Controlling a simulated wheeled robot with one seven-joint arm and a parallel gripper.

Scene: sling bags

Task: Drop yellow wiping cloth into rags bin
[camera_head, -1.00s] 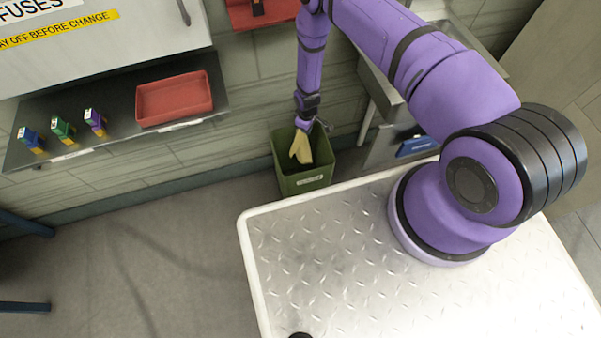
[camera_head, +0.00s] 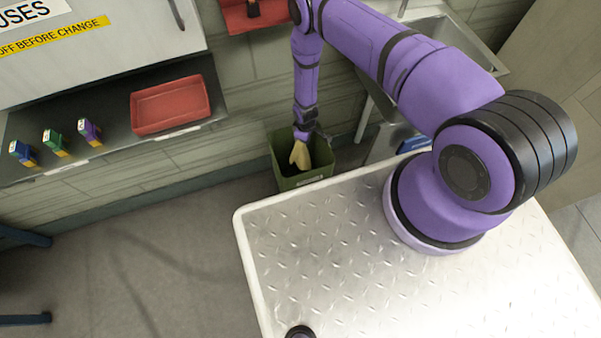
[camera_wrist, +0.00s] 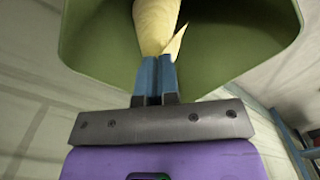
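The yellow wiping cloth (camera_head: 300,155) hangs from my gripper (camera_head: 302,134) over the mouth of the green rags bin (camera_head: 306,182). In the wrist view, my gripper's blue fingers (camera_wrist: 156,78) are close together on the cloth (camera_wrist: 157,22). The cloth extends away from the fingertips, within the outline of the bin's opening. The green bin (camera_wrist: 235,45) surrounds it on both sides in that view. The bin stands on the floor by the wall, with a small label on its front. Its bottom is hidden.
A dark shelf (camera_head: 108,152) at the left holds a red tray (camera_head: 170,105) and several small coloured packs. A sink (camera_head: 450,45) stands to the right of the bin. My metal deck lies in front. Open floor (camera_head: 140,260) is at the left.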

